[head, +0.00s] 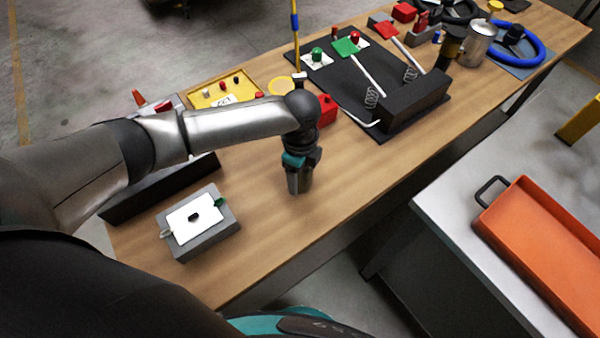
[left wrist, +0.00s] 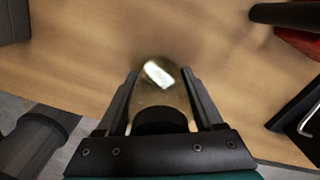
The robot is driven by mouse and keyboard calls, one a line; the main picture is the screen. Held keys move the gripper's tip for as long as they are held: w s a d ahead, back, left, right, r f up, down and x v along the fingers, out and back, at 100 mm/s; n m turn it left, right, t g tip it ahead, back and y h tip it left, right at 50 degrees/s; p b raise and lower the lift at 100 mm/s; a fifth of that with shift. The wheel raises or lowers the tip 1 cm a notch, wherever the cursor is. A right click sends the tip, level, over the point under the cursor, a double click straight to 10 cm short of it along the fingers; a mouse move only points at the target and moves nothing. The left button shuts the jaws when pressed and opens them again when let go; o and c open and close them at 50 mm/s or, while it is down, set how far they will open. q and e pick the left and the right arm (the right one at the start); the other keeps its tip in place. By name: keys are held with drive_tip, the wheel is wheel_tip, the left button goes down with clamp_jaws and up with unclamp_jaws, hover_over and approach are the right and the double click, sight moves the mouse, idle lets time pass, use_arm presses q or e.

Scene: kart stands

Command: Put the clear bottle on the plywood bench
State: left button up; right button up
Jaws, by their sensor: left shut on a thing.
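The clear bottle (left wrist: 160,92) shows in the left wrist view as a see-through, yellowish round body with a bright pale patch and a dark end near the palm. My left gripper (left wrist: 160,74) is shut on it, one finger on each side. In the head view my left gripper (head: 298,184) points down over the front part of the plywood bench (head: 262,232); the bottle cannot be made out there. I cannot tell whether the bottle touches the bench top. My right gripper is not in view.
A grey box with a white top (head: 205,238) stands left of the gripper. Behind are a yellow tray (head: 245,90), a red block (head: 327,112) and a black pedal board (head: 335,80). An orange tray (head: 545,235) lies on a grey table (head: 450,200). Bench right of the gripper is clear.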

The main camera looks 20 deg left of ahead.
use_arm(q)
drive_tip(key=o, duration=1.4)
wheel_tip(320, 180, up, 12)
drive_tip(key=shift+r+p, duration=0.15)
drive_tip(key=shift+p, duration=0.8)
